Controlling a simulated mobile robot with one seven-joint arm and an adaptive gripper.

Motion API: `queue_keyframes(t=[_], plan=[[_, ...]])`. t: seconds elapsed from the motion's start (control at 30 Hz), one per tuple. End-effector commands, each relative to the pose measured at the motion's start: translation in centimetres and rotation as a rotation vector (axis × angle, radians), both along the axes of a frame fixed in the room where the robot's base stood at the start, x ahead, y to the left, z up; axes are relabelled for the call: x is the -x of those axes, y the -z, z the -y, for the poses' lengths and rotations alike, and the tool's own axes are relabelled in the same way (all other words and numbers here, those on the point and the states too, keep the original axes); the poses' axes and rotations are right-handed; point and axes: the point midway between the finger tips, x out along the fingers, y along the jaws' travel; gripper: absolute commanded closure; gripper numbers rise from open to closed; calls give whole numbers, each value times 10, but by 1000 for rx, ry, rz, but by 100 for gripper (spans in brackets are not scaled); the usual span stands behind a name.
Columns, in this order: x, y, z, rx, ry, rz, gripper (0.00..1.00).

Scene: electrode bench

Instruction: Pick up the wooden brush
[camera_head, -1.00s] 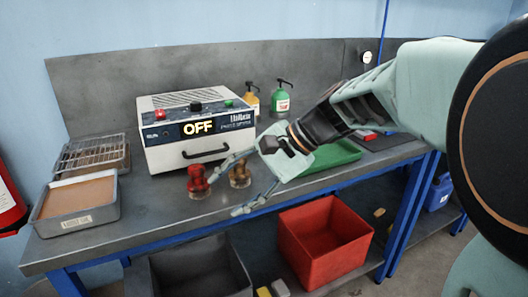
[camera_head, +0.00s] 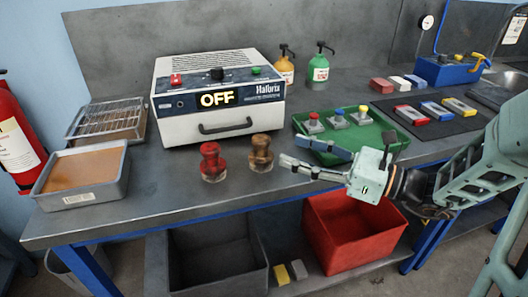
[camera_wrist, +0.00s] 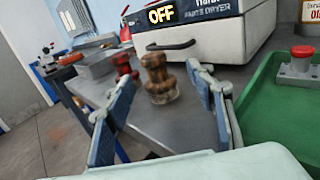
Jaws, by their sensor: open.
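The wooden brush (camera_head: 261,154) stands upright on the grey bench in front of the white box, a brown knobbed handle on a pale base. It also shows in the wrist view (camera_wrist: 158,78), between and beyond my open fingers. My gripper (camera_head: 301,158) is open and empty, its fingers pointing left toward the brush, just to its right and apart from it. In the wrist view my gripper (camera_wrist: 165,112) has nothing between its fingertips. A red brush of like shape (camera_head: 213,162) stands to the left of the wooden one.
The white box (camera_head: 218,97) reading OFF stands behind the brushes. A green tray (camera_head: 385,149) with several knobbed pieces lies to the right, partly behind my gripper. A grey tray (camera_head: 122,178) is at the left. A red bin (camera_head: 352,242) sits below the bench front.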

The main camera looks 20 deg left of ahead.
Motion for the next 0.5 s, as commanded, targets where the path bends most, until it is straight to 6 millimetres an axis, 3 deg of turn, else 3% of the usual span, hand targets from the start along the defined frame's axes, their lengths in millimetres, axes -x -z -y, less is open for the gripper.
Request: queue_keyframes(t=[0.1, 0.37, 0.5], plan=[[-3, 2, -21, 1, -7, 2, 49], [-7, 2, -43, 2, -6, 3, 49], [-6, 7, -64, 3, -8, 3, 49]])
